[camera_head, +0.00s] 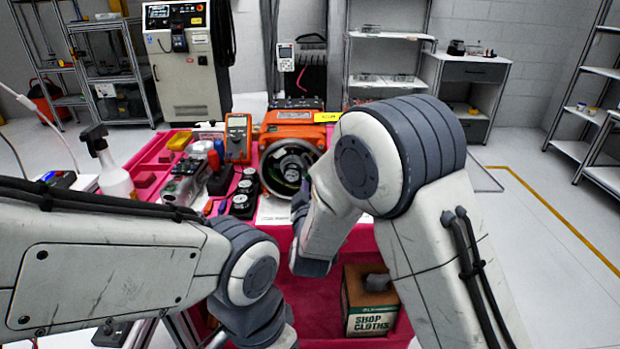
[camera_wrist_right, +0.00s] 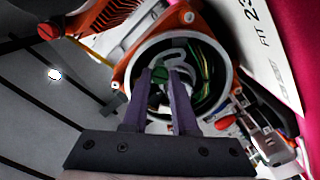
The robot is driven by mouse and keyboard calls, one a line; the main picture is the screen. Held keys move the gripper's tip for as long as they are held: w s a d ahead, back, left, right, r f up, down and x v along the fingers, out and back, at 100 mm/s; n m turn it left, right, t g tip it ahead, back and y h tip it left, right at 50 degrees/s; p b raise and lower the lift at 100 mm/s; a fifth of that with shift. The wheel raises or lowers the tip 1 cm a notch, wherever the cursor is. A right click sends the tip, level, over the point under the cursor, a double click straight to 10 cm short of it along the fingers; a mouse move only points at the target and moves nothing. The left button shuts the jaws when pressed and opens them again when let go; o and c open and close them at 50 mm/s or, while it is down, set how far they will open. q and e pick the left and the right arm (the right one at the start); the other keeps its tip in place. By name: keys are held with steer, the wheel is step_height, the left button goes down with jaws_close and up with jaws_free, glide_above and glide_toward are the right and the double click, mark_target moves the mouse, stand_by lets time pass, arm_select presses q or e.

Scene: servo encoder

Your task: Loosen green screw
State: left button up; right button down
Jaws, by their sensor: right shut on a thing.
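The orange servo motor (camera_head: 290,128) lies on the red-topped table with its round open end facing me. In the right wrist view its round housing (camera_wrist_right: 228,70) is open, with wires and metal parts inside. The green screw (camera_wrist_right: 159,75) is a small green head near the middle of that opening. My right gripper (camera_wrist_right: 163,80) reaches into the opening with its two purple fingers, and its tips are shut on the green screw. The exact contact is small and dark. In the head view my right arm hides the fingertips. My left arm shows at lower left, but its gripper fingers are not visible.
Left of the motor stand an orange meter (camera_head: 238,138), black round parts (camera_head: 243,203) and hand tools. A spray bottle (camera_head: 113,175) is at the table's left. A shop cloths box (camera_head: 370,303) sits on the lower shelf. The floor at right is clear.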

steer(key=shift+n+p, duration=2.25)
steer(key=shift+n, duration=2.45)
steer(key=c, duration=0.7)
jaws_free()
steer(key=s+b, duration=0.1)
steer(key=s, duration=0.9)
steer(key=shift+s, duration=0.25)
